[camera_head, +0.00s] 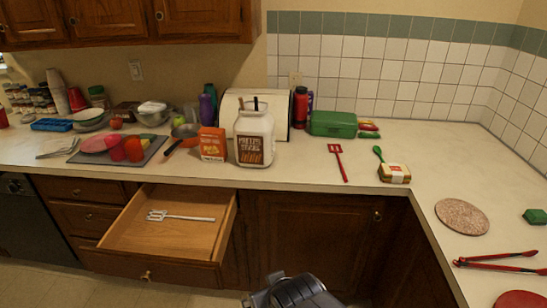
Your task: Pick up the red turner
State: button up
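The red turner (339,162) lies flat on the counter, right of centre. Its slotted head points to the back and its handle points to the front edge. Nothing touches it. A dark end part of my arm with my gripper (292,291) shows at the bottom centre, below and in front of the counter, well apart from the turner. The fingers cannot be made out, so I cannot tell if they are open or shut.
An open drawer (120,235) with a light utensil juts out at left. A white jar (254,140) stands left of the turner, a green box (333,123) behind it, a packaged sandwich (394,173) and green spoon (378,153) to its right. Red tongs (498,261) lie far right.

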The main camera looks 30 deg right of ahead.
aim_at(344, 178)
jog(key=i+l+z, duration=0.15)
jog(key=i+z, duration=0.95)
jog(key=i+j, duration=0.05)
jog(key=i, duration=0.05)
